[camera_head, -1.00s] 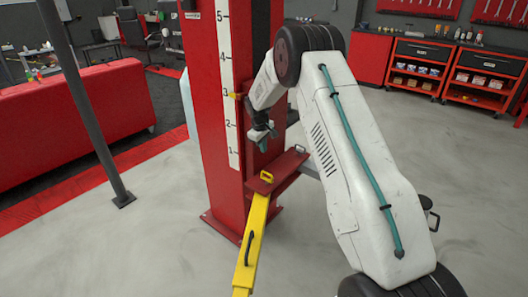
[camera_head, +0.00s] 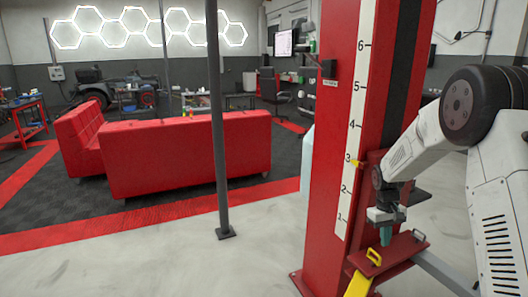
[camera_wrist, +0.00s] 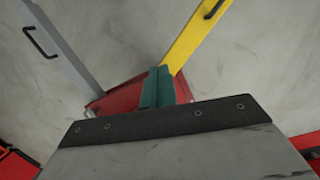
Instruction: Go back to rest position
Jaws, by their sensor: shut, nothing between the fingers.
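My gripper (camera_head: 386,236) points down beside the red lift column (camera_head: 338,130), just above the red lift carriage (camera_head: 405,246). Its teal fingers are together with nothing between them. In the wrist view the closed fingers (camera_wrist: 158,88) show over the red carriage plate (camera_wrist: 118,97). I cannot tell whether the fingertips touch the plate. My white arm comes in from the right edge of the head view.
A grey post (camera_head: 217,130) and a red sofa (camera_head: 185,155) stand to the left. The floor between is clear.

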